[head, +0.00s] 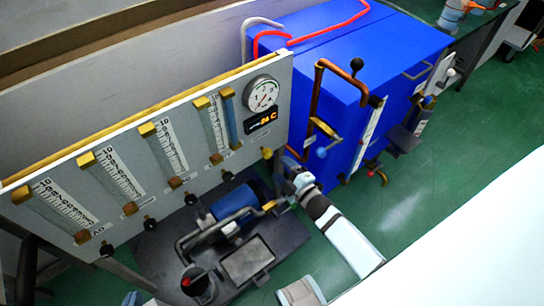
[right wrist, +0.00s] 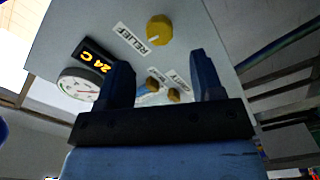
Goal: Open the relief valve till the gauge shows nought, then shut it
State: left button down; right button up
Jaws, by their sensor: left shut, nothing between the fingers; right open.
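The yellow relief valve knob (right wrist: 159,30) sits on the grey panel beside a RELIEF label (right wrist: 131,40) in the right wrist view. It also shows low on the panel's right end in the head view (head: 267,153). The round white gauge (head: 263,93) is above it; its needle is too small to read surely. The gauge also shows in the right wrist view (right wrist: 80,84). My right gripper (right wrist: 160,72) is open and empty, facing the panel, with the knob beyond its fingertips. My left gripper (head: 132,298) is shut at the bottom edge, mostly out of frame.
An orange temperature display (head: 262,122) is under the gauge. Several flow tubes line the panel (head: 178,112). A blue motor (head: 238,203) stands on a dark base below. A large blue cabinet (head: 345,75) with copper pipes is at the right. Green floor is free beyond it.

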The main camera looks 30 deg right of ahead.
jog(key=s, duration=0.5)
jog(key=shift+s+d, duration=0.35)
jog(key=shift+d, duration=0.05)
